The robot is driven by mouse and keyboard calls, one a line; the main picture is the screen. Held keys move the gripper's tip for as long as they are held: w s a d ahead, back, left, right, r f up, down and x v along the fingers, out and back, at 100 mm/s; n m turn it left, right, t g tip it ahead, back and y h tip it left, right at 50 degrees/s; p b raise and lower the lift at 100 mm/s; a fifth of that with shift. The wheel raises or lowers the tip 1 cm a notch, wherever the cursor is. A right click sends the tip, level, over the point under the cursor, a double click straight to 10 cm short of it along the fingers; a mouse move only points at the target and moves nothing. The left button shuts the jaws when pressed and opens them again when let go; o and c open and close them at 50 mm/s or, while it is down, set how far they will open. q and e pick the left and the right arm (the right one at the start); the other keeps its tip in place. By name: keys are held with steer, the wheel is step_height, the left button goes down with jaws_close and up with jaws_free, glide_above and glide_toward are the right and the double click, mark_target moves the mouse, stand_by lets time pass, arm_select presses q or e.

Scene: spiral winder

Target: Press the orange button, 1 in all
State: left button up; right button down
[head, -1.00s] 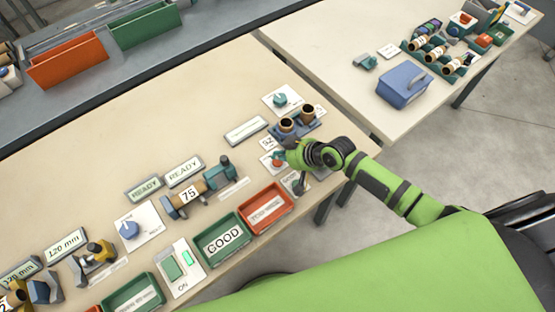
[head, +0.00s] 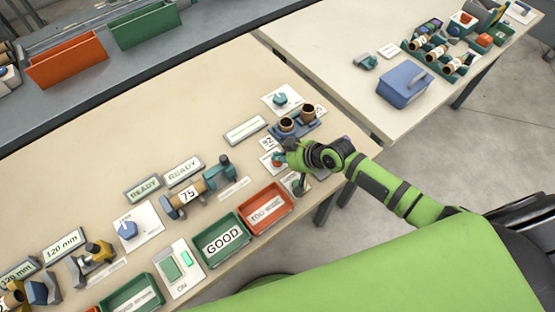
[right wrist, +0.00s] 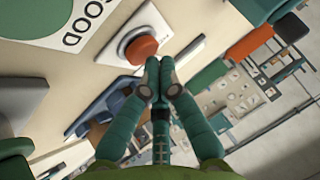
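The orange button (right wrist: 141,48) is a round orange cap on a grey ring, set on a white plate (right wrist: 119,42) in the right wrist view. In the head view the button (head: 276,162) shows small on its plate, partly covered by my right gripper. My right gripper (right wrist: 160,72) has its two teal fingers together and looks empty. Its fingertips appear just beside the button's edge in the wrist view; whether they touch it I cannot tell. In the head view the right gripper (head: 287,156) is over the table near its right end. My left gripper is not in view.
A blue holder with two dark-topped cylinders (head: 287,125) stands just behind my right gripper. A red bin (head: 266,208) and a green GOOD bin (head: 222,239) line the front edge. A second table (head: 335,55) with a blue box (head: 404,86) stands at the back right.

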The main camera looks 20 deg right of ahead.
steer(key=shift+f, duration=0.35)
steer(key=shift+r, duration=0.1)
stand_by(0.5)
steer(key=shift+r+p, duration=0.65)
steer(key=shift+r, duration=0.1)
step_height(320, 180, up, 3)
steer(key=p, duration=0.3)
steer(key=shift+r+p, duration=0.6)
steer(key=shift+r, duration=0.45)
